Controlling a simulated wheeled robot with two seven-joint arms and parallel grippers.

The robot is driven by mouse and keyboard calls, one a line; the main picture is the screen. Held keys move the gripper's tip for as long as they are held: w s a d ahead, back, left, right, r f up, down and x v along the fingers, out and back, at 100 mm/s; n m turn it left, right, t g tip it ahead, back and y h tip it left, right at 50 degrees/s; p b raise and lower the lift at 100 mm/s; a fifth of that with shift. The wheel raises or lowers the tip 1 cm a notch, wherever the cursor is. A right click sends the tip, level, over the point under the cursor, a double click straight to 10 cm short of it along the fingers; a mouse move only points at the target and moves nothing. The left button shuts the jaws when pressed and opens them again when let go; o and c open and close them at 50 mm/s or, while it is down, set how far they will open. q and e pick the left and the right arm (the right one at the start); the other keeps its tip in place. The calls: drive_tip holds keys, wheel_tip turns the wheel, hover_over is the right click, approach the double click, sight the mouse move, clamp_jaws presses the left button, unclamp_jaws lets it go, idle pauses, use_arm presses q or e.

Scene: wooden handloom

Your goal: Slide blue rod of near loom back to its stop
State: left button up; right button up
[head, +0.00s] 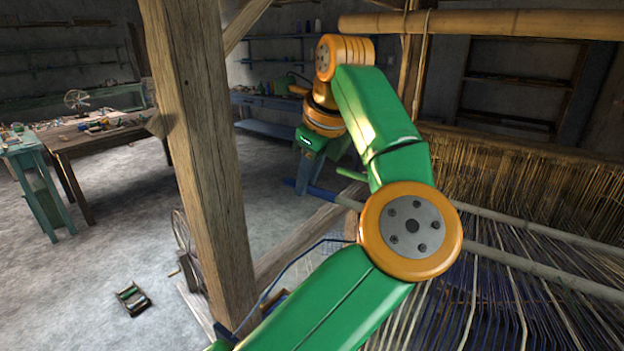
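The rod of the near loom with a blue end (325,193) runs from centre left down to the right. Its middle is hidden behind my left arm, and what looks like its grey length (540,271) comes out on the right above the warp threads. My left gripper (304,180) points down at the blue end, with its grey-blue fingers overlapping the rod in the picture. I cannot tell whether the fingers touch the rod or how far apart they are. The rod's stop cannot be made out. My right gripper is not in view.
A thick wooden post (205,150) stands left of my arm. A second rod (530,228) lies above the warp threads (500,310). A bamboo beam (500,23) crosses the top right. A workbench (100,140) stands far left, and a small frame (132,299) lies on open floor.

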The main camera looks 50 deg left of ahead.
use_arm(q)
drive_tip(key=o, duration=0.3)
drive_tip(key=shift+s, duration=0.1)
drive_tip(key=v, duration=0.5)
drive_tip(key=p+v, duration=0.1)
drive_tip(key=v, duration=0.1)
drive_tip(key=shift+s+r, duration=0.15)
drive_tip(key=shift+s, duration=0.1)
drive_tip(key=shift+w, duration=0.1)
